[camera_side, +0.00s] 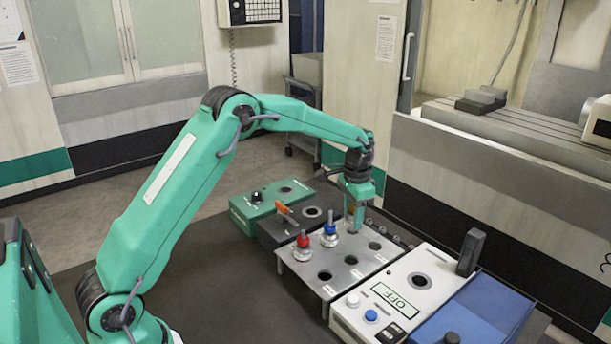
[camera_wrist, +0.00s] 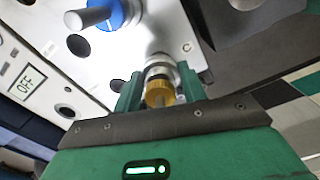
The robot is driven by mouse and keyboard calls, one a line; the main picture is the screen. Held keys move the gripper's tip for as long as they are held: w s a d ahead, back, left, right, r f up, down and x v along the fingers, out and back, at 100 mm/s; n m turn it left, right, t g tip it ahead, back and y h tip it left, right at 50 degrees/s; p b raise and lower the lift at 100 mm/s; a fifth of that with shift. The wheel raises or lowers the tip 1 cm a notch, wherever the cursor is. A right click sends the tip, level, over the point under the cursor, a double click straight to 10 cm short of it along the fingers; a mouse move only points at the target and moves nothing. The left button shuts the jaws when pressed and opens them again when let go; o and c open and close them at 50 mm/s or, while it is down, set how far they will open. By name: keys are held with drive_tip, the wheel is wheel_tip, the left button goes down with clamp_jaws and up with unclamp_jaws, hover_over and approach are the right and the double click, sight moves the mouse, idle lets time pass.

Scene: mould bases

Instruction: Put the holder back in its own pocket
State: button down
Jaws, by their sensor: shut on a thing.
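My gripper (camera_side: 355,222) points straight down over the back part of a grey metal plate (camera_side: 308,270). In the wrist view my gripper (camera_wrist: 159,82) has a finger on each side of a holder with a gold top (camera_wrist: 160,93) and a silver collar, and is shut on it. The fingers hide most of this holder in the side view, and I cannot tell whether its lower end is in a pocket. A red-topped holder (camera_side: 303,241) and a blue-topped holder (camera_side: 330,229) stand upright in the plate. The blue one shows in the wrist view (camera_wrist: 110,14).
The plate's front row has open round holes (camera_side: 325,275). A white box (camera_side: 345,318) with an OFF display and a blue bin (camera_side: 480,312) stand to the right. A dark block with an orange lever (camera_side: 284,209) and a green box (camera_side: 262,203) stand behind left.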

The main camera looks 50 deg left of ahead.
drive_tip(key=shift+f, duration=0.75)
drive_tip(key=c, duration=0.7)
unclamp_jaws()
drive_tip(key=shift+f, duration=0.1)
wheel_tip(320, 180, up, 8)
drive_tip(key=shift+f, duration=0.25)
drive_tip(key=shift+r, duration=0.2)
